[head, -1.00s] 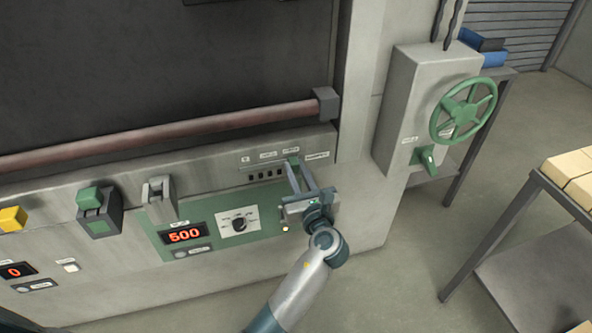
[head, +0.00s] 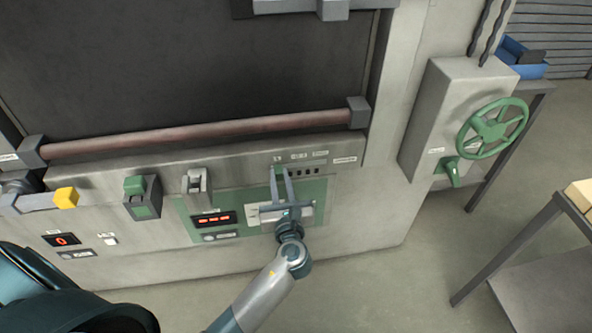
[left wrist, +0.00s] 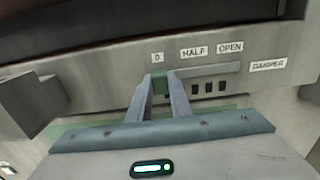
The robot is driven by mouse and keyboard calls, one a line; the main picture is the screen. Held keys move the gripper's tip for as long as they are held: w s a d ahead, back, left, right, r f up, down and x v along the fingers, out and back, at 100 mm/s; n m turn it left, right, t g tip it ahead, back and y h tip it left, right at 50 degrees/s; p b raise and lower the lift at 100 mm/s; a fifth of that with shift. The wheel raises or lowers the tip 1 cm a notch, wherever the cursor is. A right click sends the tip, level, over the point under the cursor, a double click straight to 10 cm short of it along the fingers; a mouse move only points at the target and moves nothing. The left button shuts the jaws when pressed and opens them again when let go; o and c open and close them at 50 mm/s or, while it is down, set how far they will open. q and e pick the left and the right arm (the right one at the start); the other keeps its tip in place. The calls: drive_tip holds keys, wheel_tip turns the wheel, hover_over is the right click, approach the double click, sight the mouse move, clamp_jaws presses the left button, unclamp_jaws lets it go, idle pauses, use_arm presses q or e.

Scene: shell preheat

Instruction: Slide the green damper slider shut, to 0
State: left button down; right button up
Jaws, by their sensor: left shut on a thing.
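The green damper slider (left wrist: 159,82) sits at the left end of its slot, under the "0" label (left wrist: 157,58) in the left wrist view. The "HALF" (left wrist: 194,51) and "OPEN" (left wrist: 230,47) labels lie to its right over bare slot. My left gripper (head: 279,172) is shut on the slider, one finger on each side of it; its fingers also show in the left wrist view (left wrist: 161,86). The slider's lower part is hidden between the fingers. My right gripper is not in view.
Left of the slider are a grey lever (head: 196,184), a green-topped switch (head: 141,196) and a yellow knob (head: 66,198). A red display (head: 213,219) sits below. A green handwheel (head: 492,128) is at the right. A pink-brown bar (head: 210,136) runs above the panel.

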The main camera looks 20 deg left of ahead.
use_arm(q)
drive_tip(key=shift+a, duration=0.15)
drive_tip(key=c, duration=1.8)
unclamp_jaws()
drive_tip(key=shift+c, duration=0.2)
drive_tip(key=shift+o, duration=1.3)
drive_tip(key=shift+s+a, duration=0.15)
drive_tip(key=shift+s+d+f, duration=0.1)
drive_tip(key=shift+s+d, duration=0.25)
drive_tip(key=shift+d, duration=0.1)
drive_tip(key=b+v, duration=0.4)
drive_tip(key=v, duration=1.2)
drive_tip(key=shift+s+b, duration=0.2)
drive_tip(key=shift+b, duration=0.2)
